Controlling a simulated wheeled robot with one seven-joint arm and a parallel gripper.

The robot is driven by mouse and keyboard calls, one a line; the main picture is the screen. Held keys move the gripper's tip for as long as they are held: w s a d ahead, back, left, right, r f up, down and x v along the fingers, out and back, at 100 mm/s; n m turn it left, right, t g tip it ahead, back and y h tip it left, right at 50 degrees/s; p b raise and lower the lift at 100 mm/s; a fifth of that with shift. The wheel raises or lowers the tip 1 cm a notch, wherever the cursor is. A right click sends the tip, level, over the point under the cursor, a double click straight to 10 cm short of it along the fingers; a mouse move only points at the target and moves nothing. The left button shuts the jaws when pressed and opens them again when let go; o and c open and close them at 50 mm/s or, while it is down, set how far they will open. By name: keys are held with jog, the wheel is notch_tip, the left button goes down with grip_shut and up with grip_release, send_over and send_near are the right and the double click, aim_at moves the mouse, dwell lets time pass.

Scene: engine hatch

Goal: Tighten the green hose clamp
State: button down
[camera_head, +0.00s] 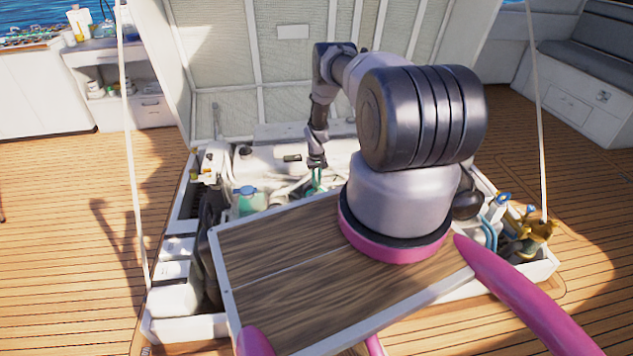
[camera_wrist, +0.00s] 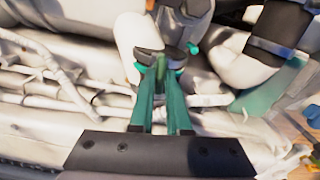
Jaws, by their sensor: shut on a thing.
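My gripper (camera_wrist: 160,62) has teal fingers and is shut on a small green piece between its tips, which I take to be part of the green hose clamp (camera_wrist: 160,70). The fingertips lie against a dark band close to a pale hose (camera_wrist: 128,42). A small teal tab (camera_wrist: 193,48) sticks out just right of the tips. In the head view my gripper (camera_head: 316,181) reaches down into the engine bay, and the clamp is too small and covered to make out there. How tight the clamp is cannot be told.
The engine bay (camera_head: 185,318) has a white rim and is crowded with pipes and hoses. A wide dark hose (camera_wrist: 280,35) lies right of my gripper. The raised hatch (camera_head: 235,70) stands behind, with ropes at both sides. Deck floor (camera_head: 60,230) is clear at left.

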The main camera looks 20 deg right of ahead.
aim_at(317, 183)
jog(key=shift+m, duration=0.8)
jog(key=c, duration=0.9)
grip_release()
jog(key=shift+r, duration=0.1)
notch_tip(317, 183, up, 11)
jog(key=shift+f, duration=0.15)
